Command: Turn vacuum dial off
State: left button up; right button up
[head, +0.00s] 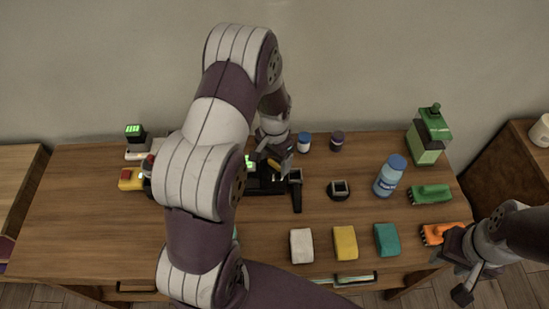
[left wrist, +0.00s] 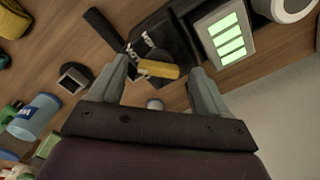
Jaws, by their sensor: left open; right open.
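The vacuum unit is a black device (head: 265,186) on the wooden table, largely hidden behind my left arm in the head view. In the left wrist view its black body (left wrist: 165,40) carries a yellow dial handle (left wrist: 160,69) with small white lettering beside it, too small to read surely. A lit green display (left wrist: 228,38) sits beside the dial. My left gripper (left wrist: 160,67) is open, its two fingers apart on either side of the yellow handle; contact cannot be told. My right gripper (head: 452,277) is open and empty at the front right, away from the unit.
White, yellow and teal sponges (head: 345,243) lie at the front of the table (head: 90,220). A blue bottle (head: 391,175), green and orange brushes and a green container (head: 428,135) stand right. Two small jars (head: 337,140) stand behind. The table's front left is clear.

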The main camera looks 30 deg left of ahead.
pick_arm(q)
jog(key=shift+f, duration=0.25)
jog(key=shift+s, duration=0.1)
jog(key=shift+d, duration=0.1)
jog(key=c, duration=1.1)
jog(key=shift+o, duration=0.2)
jog(key=shift+n, duration=0.3)
jog(key=n+p, duration=0.1)
jog(key=n, duration=0.2)
jog(key=shift+n, duration=0.4)
jog(key=shift+n+p, duration=0.35)
jog(key=shift+n, duration=1.85)
